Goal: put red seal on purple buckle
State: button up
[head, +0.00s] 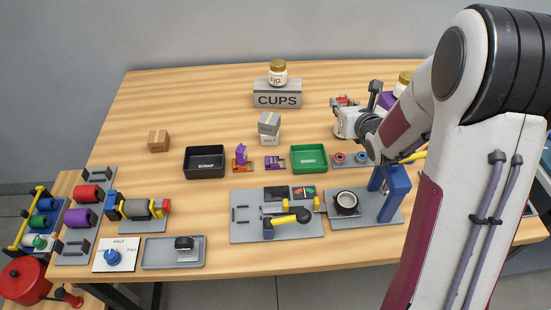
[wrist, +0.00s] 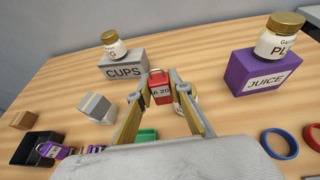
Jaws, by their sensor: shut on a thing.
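My gripper (wrist: 158,90) is shut on the red seal (wrist: 160,92), a small red tag with dark lettering, seen between the fingers in the wrist view. In the head view my gripper (head: 347,108) is above the back right of the table, with a bit of the red seal (head: 342,101) showing. A purple buckle (head: 275,162) lies between the black and green trays, well to the left of my gripper. Beside it is an orange piece (head: 240,166) with an upright purple part (head: 241,153). Purple shapes (wrist: 55,150) show at the lower left of the wrist view.
A black scrap tray (head: 205,163) and a green tray (head: 309,157) flank the buckle pieces. Stacked boxes (head: 269,126) stand behind them. A grey cups box (head: 277,95) bears a jar; a purple juice box (wrist: 264,82) also bears one. Red and blue rings (wrist: 278,143) lie nearby.

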jog(key=w+a+r+n+g+y, duration=0.1)
jog(key=w+a+n+g+y, duration=0.1)
jog(key=w+a+n+y, duration=0.3)
jog(key=w+a+r+n+g+y, duration=0.2)
jog(key=a+n+y, duration=0.15)
jog(key=a, duration=0.35)
jog(key=s+a+f+n+g+y, duration=0.2)
jog(key=s+a+n+g+y, duration=0.2)
jog(key=s, duration=0.9)
jog(key=a+n+g, duration=0.2)
jog(key=n+g, duration=0.2)
jog(key=g, duration=0.1)
jog(key=shift+f+n+g, duration=0.2)
jog(key=shift+n+g, duration=0.1)
jog(key=shift+n, duration=0.05)
jog(key=shift+f, duration=0.15)
send_over(277, 159)
jog(key=shift+f, duration=3)
jog(key=shift+f, duration=1.85)
